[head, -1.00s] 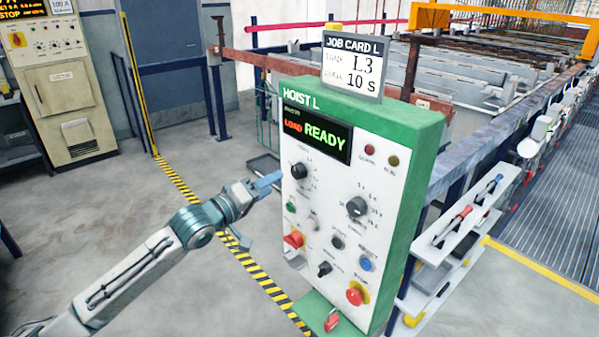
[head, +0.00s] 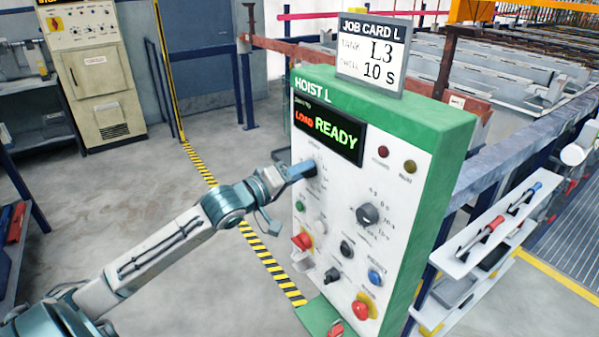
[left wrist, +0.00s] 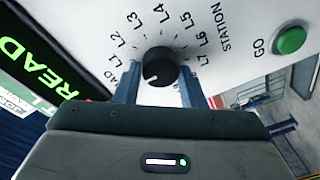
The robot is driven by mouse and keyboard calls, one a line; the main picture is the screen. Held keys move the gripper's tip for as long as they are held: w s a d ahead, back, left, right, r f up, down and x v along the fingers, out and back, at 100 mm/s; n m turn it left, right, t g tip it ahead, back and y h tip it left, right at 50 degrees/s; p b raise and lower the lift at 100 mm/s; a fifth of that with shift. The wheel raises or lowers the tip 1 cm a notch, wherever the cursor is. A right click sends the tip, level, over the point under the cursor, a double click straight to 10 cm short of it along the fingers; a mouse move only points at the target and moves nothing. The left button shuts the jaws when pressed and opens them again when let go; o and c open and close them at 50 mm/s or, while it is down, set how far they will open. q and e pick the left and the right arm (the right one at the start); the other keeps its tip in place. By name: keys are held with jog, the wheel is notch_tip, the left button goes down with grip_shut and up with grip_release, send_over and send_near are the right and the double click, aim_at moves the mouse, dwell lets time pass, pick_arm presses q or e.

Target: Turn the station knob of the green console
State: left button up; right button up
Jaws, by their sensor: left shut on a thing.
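The green console (head: 440,150), marked HOIST L, stands in the middle of the head view with its white panel facing me. Its display (head: 328,131) reads LOAD READY. My left gripper (head: 305,170) is at the upper left knob and mostly hides it there. In the left wrist view the black station knob (left wrist: 160,68) sits between the two blue fingers of my left gripper (left wrist: 163,88), which is shut on it. Labels LOAD and L1 to L7 ring the knob. Its white mark is at the lower left. My right gripper is not in view.
The job card (head: 372,55) on top reads L3, 10 S. A larger dial (head: 368,214), a red emergency-type button (head: 361,310) and other controls share the panel. The green GO button (left wrist: 291,40) is beside the station scale. A tool shelf (head: 490,235) stands at right.

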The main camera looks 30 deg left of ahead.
pick_arm(q)
jog(key=shift+c, duration=0.8)
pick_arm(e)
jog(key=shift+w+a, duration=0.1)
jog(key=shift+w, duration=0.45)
pick_arm(q)
jog(key=shift+m, duration=0.3)
jog(key=shift+m+t+h+b, duration=0.15)
jog(key=shift+m+h+b, duration=0.4)
jog(key=shift+m+b, duration=2.95)
jog(key=shift+m+t+h+b, duration=0.15)
jog(key=shift+m+h+b, duration=0.75)
jog(key=shift+m, duration=4.9)
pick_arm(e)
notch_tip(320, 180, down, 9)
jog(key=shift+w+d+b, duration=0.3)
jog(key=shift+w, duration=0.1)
